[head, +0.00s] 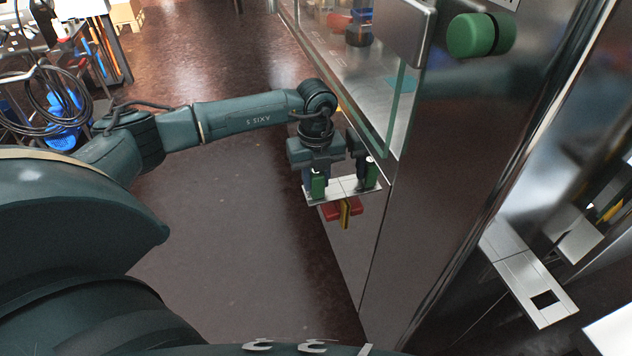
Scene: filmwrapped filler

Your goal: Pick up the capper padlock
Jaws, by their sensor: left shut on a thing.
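My left gripper (344,180) points down beside the machine's lower front panel, at a small pale ledge (345,188). Green parts show at both of its fingers. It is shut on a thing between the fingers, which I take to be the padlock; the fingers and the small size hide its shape. A red and yellow part (344,211) shows just below the ledge, close under the fingers. I cannot tell whether it touches the gripper. My right gripper is out of view.
The glass guard (394,110) and the dark cabinet front (440,170) rise close to the right of my left arm. A green knob (470,35) sticks out at the top. Looped black cables (45,110) hang at the far left. The brown floor (240,220) between is clear.

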